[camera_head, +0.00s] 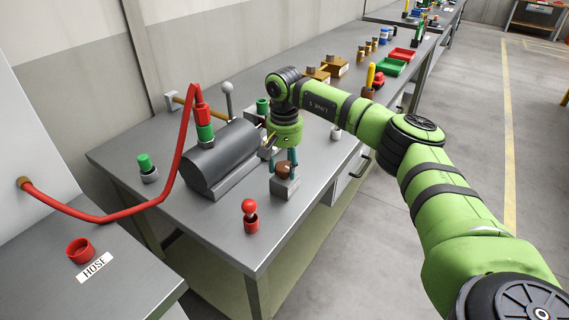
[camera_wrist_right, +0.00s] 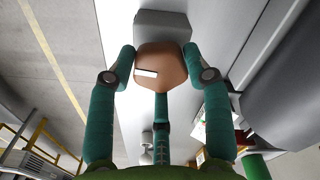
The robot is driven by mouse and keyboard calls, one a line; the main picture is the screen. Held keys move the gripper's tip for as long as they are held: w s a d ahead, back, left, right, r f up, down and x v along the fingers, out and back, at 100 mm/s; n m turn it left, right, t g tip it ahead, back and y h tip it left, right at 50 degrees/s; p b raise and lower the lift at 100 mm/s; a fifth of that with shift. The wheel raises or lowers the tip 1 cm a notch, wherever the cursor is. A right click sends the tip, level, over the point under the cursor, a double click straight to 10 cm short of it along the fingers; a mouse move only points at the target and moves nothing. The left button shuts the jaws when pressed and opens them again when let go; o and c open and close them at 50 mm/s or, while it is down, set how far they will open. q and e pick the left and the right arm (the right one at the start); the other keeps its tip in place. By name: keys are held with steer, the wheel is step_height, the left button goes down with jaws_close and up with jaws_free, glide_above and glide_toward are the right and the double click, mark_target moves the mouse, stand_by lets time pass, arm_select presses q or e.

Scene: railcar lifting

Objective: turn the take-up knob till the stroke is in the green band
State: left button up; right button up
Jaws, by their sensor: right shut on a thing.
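The take-up knob (camera_head: 284,171) is brown and sits on a small grey block (camera_head: 285,188) near the table's front edge. In the right wrist view the knob (camera_wrist_right: 164,62) shows a white pointer mark on its face. My right gripper (camera_head: 286,167) comes down from above with its teal fingers shut around the knob; in the right wrist view the fingers press on both sides of it. A stroke scale with a green band cannot be made out in either view. My left gripper is not in view.
A grey cylinder housing (camera_head: 222,158) stands left of the knob, with a red hose (camera_head: 184,140) rising to its fitting. A red knob-topped pin in a red cup (camera_head: 250,216) stands in front. Green (camera_head: 390,67) and red (camera_head: 401,55) trays lie farther back.

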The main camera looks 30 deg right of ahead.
mark_target(284, 166)
steer(key=shift+n, duration=0.3)
steer(key=o, duration=1.2)
steer(key=shift+c, duration=0.2)
steer(key=shift+r, duration=0.15)
step_height(284, 166, up, 12)
steer(key=shift+f, duration=0.2)
